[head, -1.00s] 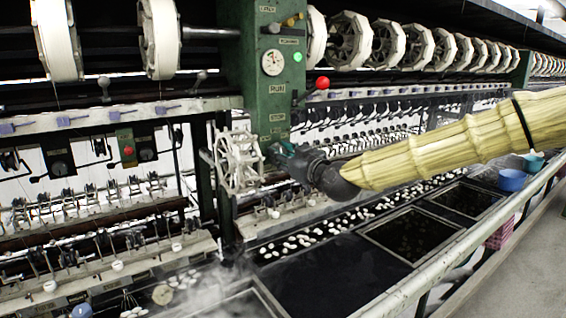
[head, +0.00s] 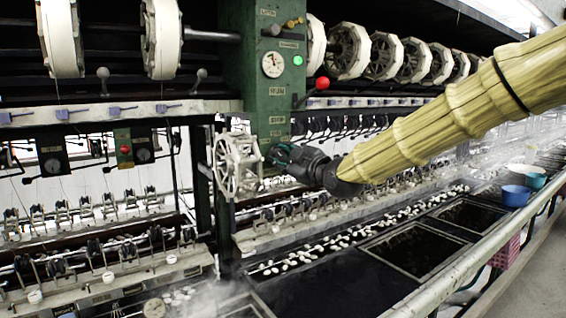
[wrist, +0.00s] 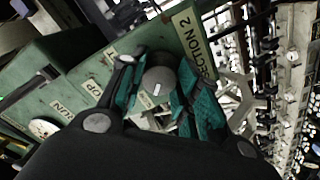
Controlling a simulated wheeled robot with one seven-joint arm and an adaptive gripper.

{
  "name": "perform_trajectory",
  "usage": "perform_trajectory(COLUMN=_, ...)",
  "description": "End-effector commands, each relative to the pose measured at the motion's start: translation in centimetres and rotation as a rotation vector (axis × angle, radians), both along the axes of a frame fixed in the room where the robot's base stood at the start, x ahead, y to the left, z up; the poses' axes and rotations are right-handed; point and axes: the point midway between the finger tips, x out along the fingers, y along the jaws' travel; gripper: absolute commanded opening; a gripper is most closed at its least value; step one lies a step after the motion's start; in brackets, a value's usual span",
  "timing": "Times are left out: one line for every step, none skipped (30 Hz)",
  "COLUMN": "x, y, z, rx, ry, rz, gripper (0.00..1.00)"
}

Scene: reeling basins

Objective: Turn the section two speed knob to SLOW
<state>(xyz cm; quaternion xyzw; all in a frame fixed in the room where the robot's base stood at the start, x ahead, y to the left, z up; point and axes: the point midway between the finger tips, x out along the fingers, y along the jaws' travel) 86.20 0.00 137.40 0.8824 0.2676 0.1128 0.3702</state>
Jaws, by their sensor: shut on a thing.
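The section two speed knob (wrist: 158,80) is a round dark grey knob with a short white mark on its face, beside the SECTION 2 label (wrist: 190,40) in the wrist view. My gripper (wrist: 160,88) has its teal-padded fingers on both sides of the knob and is shut on it. In the head view my gripper (head: 276,156) is at the lower part of the green control post (head: 240,85), and its fingers hide the knob. The knob's SLOW marking cannot be read in either view.
A red ball-ended lever (head: 322,83) and a dial gauge (head: 273,65) are on the post above my gripper. A pale spoked reel (head: 237,165) stands just left of it. Dark water basins (head: 415,250) and blue bowls (head: 515,195) lie below and to the right.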

Motion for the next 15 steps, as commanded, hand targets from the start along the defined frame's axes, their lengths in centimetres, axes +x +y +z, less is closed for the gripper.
perform_trajectory(x=0.12, y=-0.09, z=0.28, rx=-0.001, ry=-0.006, rz=-0.002, gripper=0.09)
perform_trajectory(x=0.12, y=-0.09, z=0.3, rx=-0.002, ry=-0.007, rz=-0.002, gripper=0.09)
perform_trajectory(x=0.13, y=-0.08, z=0.31, rx=-0.003, ry=-0.008, rz=-0.002, gripper=0.09)
perform_trajectory(x=0.12, y=-0.09, z=0.33, rx=-0.003, ry=-0.008, rz=-0.002, gripper=0.09)
perform_trajectory(x=0.12, y=-0.09, z=0.33, rx=-0.003, ry=-0.008, rz=-0.002, gripper=0.09)
perform_trajectory(x=0.12, y=-0.09, z=0.34, rx=-0.003, ry=-0.008, rz=-0.002, gripper=0.09)
perform_trajectory(x=0.12, y=-0.09, z=0.35, rx=-0.003, ry=-0.008, rz=-0.002, gripper=0.09)
perform_trajectory(x=0.13, y=-0.1, z=0.36, rx=-0.003, ry=-0.009, rz=-0.003, gripper=0.09)
perform_trajectory(x=0.13, y=-0.1, z=0.36, rx=-0.003, ry=-0.009, rz=-0.003, gripper=0.09)
perform_trajectory(x=0.13, y=-0.1, z=0.36, rx=-0.003, ry=-0.009, rz=-0.003, gripper=0.09)
perform_trajectory(x=0.13, y=-0.1, z=0.36, rx=-0.003, ry=-0.009, rz=-0.003, gripper=0.09)
perform_trajectory(x=0.13, y=-0.1, z=0.36, rx=-0.003, ry=-0.009, rz=-0.003, gripper=0.09)
perform_trajectory(x=0.13, y=-0.11, z=0.37, rx=-0.003, ry=-0.009, rz=-0.003, gripper=0.36)
perform_trajectory(x=0.13, y=-0.1, z=0.36, rx=-0.003, ry=-0.009, rz=-0.003, gripper=0.41)
perform_trajectory(x=0.12, y=-0.09, z=0.35, rx=-0.003, ry=-0.009, rz=-0.003, gripper=0.49)
